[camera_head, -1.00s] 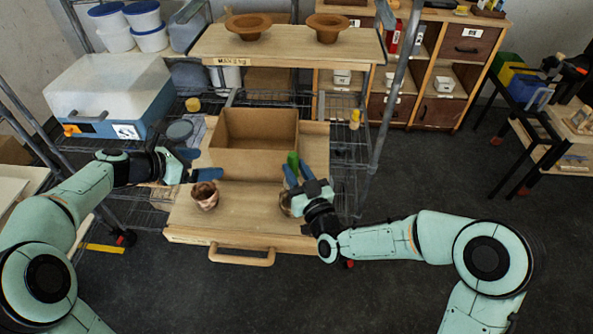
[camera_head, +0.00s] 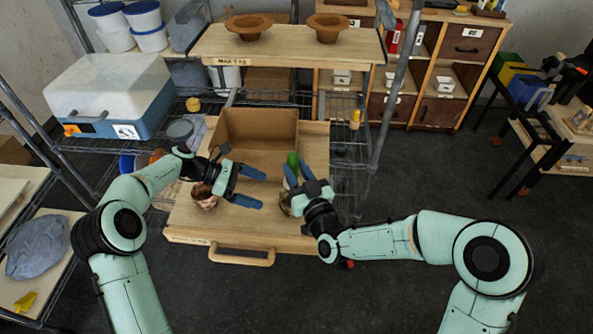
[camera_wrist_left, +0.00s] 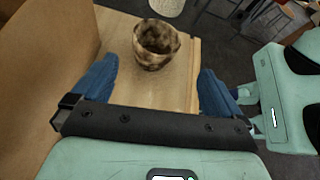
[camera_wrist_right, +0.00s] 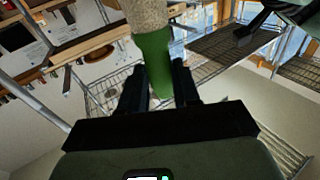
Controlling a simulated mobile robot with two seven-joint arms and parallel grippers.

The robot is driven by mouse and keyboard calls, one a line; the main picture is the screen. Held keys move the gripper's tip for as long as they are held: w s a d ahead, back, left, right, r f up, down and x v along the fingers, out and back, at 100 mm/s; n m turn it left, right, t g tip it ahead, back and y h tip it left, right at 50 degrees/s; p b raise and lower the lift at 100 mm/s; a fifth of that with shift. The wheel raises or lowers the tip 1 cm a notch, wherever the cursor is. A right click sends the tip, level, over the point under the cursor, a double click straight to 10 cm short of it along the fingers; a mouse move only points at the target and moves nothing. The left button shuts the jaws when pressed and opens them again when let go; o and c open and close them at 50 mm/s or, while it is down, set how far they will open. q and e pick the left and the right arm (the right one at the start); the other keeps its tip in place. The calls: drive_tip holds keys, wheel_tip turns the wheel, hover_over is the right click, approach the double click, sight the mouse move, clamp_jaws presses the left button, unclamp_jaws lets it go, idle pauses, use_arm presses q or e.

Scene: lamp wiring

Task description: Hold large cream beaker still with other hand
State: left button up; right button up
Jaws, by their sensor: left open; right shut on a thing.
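Two mottled brown-and-cream cups stand on the wooden tray (camera_head: 225,228). The right-hand cup (camera_head: 286,206) is mostly hidden by my right gripper (camera_head: 296,170). What appears to be this cup (camera_wrist_left: 157,46) stands upright ahead of my left gripper in the left wrist view, between the lines of its fingers and apart from them. My left gripper (camera_head: 262,190) is open, empty and pointing right. The left-hand cup (camera_head: 206,202) is partly covered by that gripper. My right gripper is shut on a green-handled tool (camera_wrist_right: 153,68) with a speckled cream-grey end. Which cup is the large beaker I cannot tell.
An open cardboard box (camera_head: 256,130) stands on the tray behind the grippers. A shelf (camera_head: 285,48) with two brown bowls is above it. Metal rack posts rise at both sides. The tray's front, near its handle (camera_head: 241,256), is clear.

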sight(281, 199)
use_arm(q)
drive_tip(key=shift+w+d+f+m, duration=0.25)
drive_tip(key=shift+f+m, duration=0.1)
drive_tip(key=shift+f, duration=0.25)
drive_tip(key=shift+w+d+f+m, duration=0.1)
drive_tip(key=shift+w+f+m, duration=0.1)
drive_tip(key=shift+f+m, duration=0.3)
drive_tip(key=shift+d+f, duration=0.2)
drive_tip(key=shift+f, duration=0.15)
drive_tip(key=shift+x, duration=4.75)
drive_tip(key=shift+f, duration=0.1)
drive_tip(key=shift+a, duration=0.1)
drive_tip(key=c, duration=1)
drive_tip(key=shift+c, duration=0.7)
